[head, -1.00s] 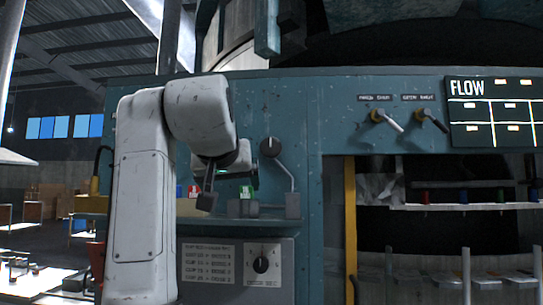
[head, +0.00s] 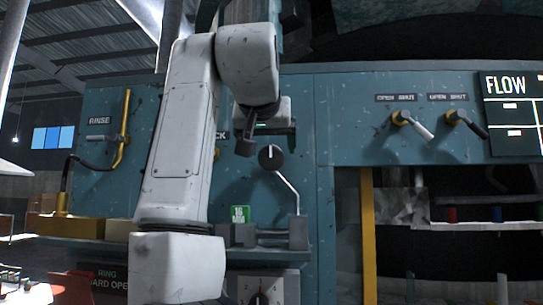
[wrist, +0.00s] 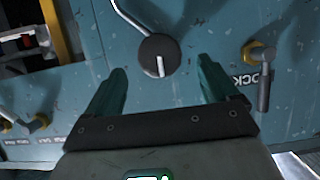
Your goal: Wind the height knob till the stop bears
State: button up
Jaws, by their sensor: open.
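A round black knob (head: 271,157) with a white pointer line sits on the teal panel. A thin bent rod runs from it down to a grey block (head: 298,232). I cannot read a label for this knob. In the wrist view the knob (wrist: 159,55) shows ahead, between the lines of my two teal fingers. My gripper (wrist: 159,74) is open and empty, with a finger on each side of the knob's line and no visible contact. In the head view my gripper (head: 290,132) is mostly hidden by my wrist, just above the knob. Whether the stop bears on anything cannot be seen.
A lever (wrist: 260,65) by a partly readable "LOCK" label is beside my finger. Two open/shut levers (head: 412,124) stand right of the knob, and a green block (head: 240,214) is on the ledge below. A second knob (head: 262,298) sits lower. A yellow post (head: 368,235) edges the dark opening.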

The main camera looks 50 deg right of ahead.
aim_at(271, 155)
jog(key=shift+p+x, duration=0.8)
jog(key=shift+x, duration=2.35)
jog(key=c, duration=1)
